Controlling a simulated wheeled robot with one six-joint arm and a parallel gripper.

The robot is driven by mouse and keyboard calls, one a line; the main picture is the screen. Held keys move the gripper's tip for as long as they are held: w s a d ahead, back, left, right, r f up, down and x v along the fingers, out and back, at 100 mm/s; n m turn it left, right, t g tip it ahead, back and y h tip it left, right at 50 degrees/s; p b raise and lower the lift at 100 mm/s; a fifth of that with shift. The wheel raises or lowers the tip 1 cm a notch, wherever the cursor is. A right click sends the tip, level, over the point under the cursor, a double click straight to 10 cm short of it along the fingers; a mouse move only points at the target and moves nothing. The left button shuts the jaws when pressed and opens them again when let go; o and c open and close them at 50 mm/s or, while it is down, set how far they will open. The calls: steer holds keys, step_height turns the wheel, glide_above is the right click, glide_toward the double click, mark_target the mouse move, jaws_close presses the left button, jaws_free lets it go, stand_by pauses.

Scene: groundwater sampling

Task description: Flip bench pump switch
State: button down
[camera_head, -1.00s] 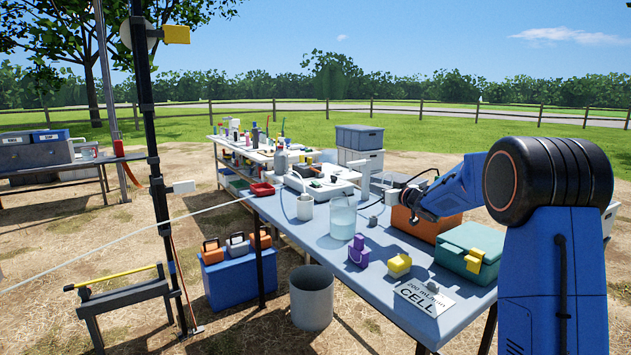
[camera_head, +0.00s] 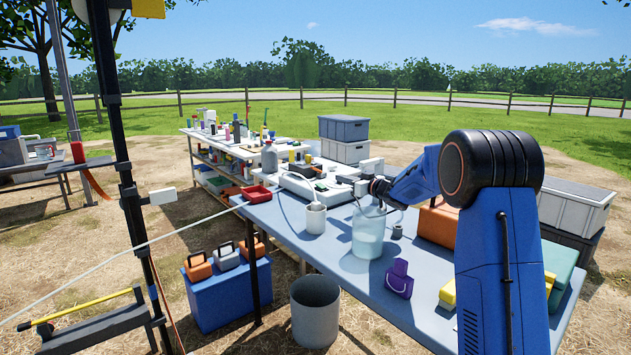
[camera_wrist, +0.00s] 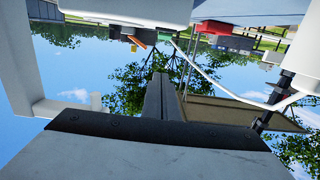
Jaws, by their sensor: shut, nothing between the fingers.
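The white bench pump (camera_head: 303,183) sits at the far end of the blue-grey table. It has dark and green parts on top. I cannot make out its switch for certain. My gripper (camera_head: 362,188) is at the pump's right end, above the table and behind the clear beaker (camera_head: 368,232). I cannot tell whether it touches the pump. In the wrist view my gripper's dark fingers (camera_wrist: 163,92) are together with nothing between them. A large white body (camera_wrist: 130,10), probably part of the pump, shows beyond them at the top.
A white cup (camera_head: 315,219) stands left of the beaker, near the gripper. A purple caddy (camera_head: 399,279) and a yellow block (camera_head: 447,294) stand nearer. A red tray (camera_head: 257,194) is at the left edge. A grey bin (camera_head: 315,311) stands on the ground.

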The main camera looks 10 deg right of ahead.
steer(key=shift+w+a, duration=0.2)
steer(key=shift+w, duration=0.05)
glide_above(324, 187)
steer(key=shift+s+d+f, duration=0.15)
steer(key=shift+s+f, duration=0.15)
steer(key=shift+s, duration=0.1)
step_height(324, 187, down, 2)
steer(key=shift+w+f, duration=0.1)
steer(key=shift+w, duration=0.05)
steer(key=shift+w+f, duration=0.15)
steer(key=shift+f, duration=0.65)
